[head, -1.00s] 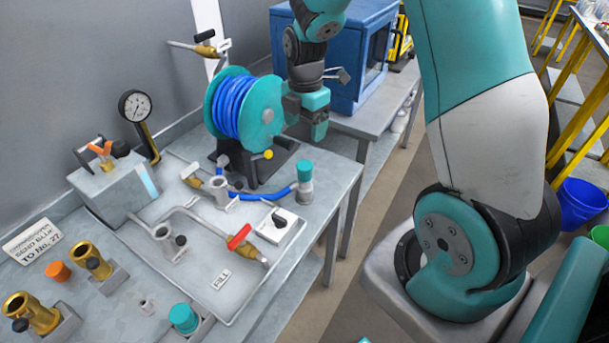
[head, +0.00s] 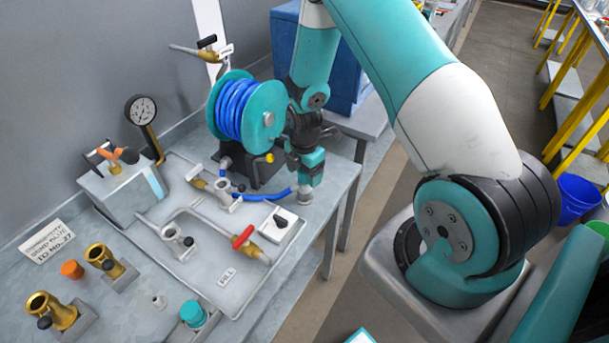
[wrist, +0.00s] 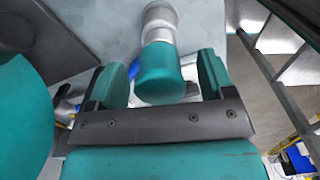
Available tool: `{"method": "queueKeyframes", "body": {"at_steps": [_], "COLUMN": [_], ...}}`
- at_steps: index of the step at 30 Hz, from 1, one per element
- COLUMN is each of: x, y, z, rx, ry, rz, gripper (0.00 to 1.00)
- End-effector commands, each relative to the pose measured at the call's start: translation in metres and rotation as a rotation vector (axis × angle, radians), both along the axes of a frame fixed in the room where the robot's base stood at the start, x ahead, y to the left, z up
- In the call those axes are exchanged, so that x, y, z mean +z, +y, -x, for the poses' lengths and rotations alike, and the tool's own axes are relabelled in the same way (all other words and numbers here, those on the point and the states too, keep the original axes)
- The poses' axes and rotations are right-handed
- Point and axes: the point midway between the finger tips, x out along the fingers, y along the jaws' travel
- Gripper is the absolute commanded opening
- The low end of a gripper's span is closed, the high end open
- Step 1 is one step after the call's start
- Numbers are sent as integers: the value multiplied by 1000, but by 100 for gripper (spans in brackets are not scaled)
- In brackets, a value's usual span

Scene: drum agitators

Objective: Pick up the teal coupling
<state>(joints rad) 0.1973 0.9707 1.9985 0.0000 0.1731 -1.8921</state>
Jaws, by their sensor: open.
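The teal coupling (wrist: 160,74) stands at the end of the blue hose near the table's right edge. In the wrist view its teal top lies between the two fingers, with its grey collar beyond. My gripper (wrist: 163,80) is open, one finger on each side, with a small gap visible at the right finger. In the head view my gripper (head: 307,172) is over the coupling and hides its teal top; only its grey lower part (head: 305,196) shows. I cannot tell whether either finger touches it.
The hose reel (head: 243,110) stands close left of my gripper. A grey tray (head: 205,275) holds pipework with a red-handled valve (head: 243,237). Another teal-topped fitting (head: 193,313) and brass fittings (head: 50,310) stand at front left. A blue cabinet (head: 345,65) is behind the arm.

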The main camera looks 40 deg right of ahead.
Motion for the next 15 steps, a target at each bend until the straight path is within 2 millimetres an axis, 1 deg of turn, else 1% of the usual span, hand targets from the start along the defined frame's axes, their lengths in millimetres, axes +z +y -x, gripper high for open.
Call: {"method": "queueKeyframes", "body": {"at_steps": [3, 8, 11, 12, 14, 15], "x": [-4, -4, -4, -4, -4, -4], "y": [0, 0, 0, 0, 0, 0], "z": [0, 0, 0, 0, 0, 0], "rx": [0, 0, 0, 0, 0, 0], "ry": [-1, -1, -1, -1, -1, -1], "rz": [0, 0, 0, 0, 0, 0], "gripper": [75, 75, 55, 45, 32, 22]}}
